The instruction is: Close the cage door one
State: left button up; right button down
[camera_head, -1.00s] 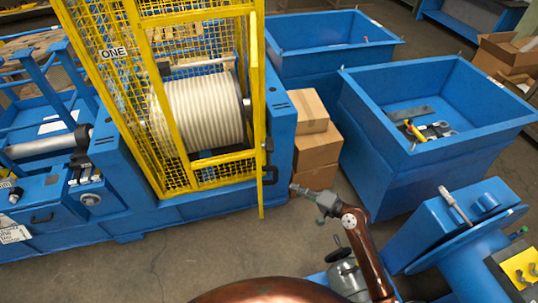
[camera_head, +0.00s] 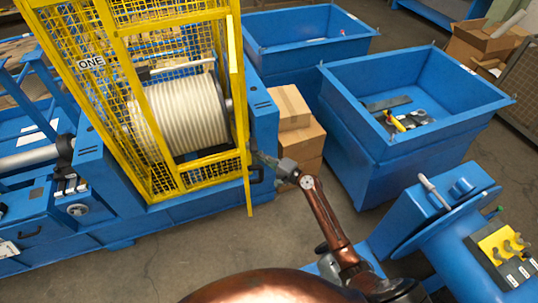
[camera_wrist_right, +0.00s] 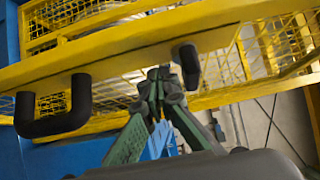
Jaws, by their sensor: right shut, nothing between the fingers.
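The yellow mesh cage labelled ONE (camera_head: 91,63) stands over a large pale ribbed drum (camera_head: 179,114). Its door (camera_head: 239,110) shows nearly edge-on as a narrow yellow upright at the right side of the opening, standing out from the cage front. A black handle (camera_head: 257,176) sits low on the door. My right gripper (camera_head: 257,157) is shut and empty, right beside the door edge, just above the handle. In the right wrist view the fingertips (camera_wrist_right: 162,76) are close to the yellow door bar (camera_wrist_right: 130,45), between two black handle parts (camera_wrist_right: 58,115); contact is unclear. My left gripper is out of view.
Cardboard boxes (camera_head: 297,141) stand behind the gripper. Two blue bins (camera_head: 365,135) are at the back right, one holding tools. A blue machine (camera_head: 425,215) with a yellow panel is at the lower right. The floor in front of the cage is clear.

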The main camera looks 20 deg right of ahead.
jog(key=shift+w+a, duration=0.15)
jog(key=shift+a, duration=0.85)
jog(key=shift+a+r, duration=0.1)
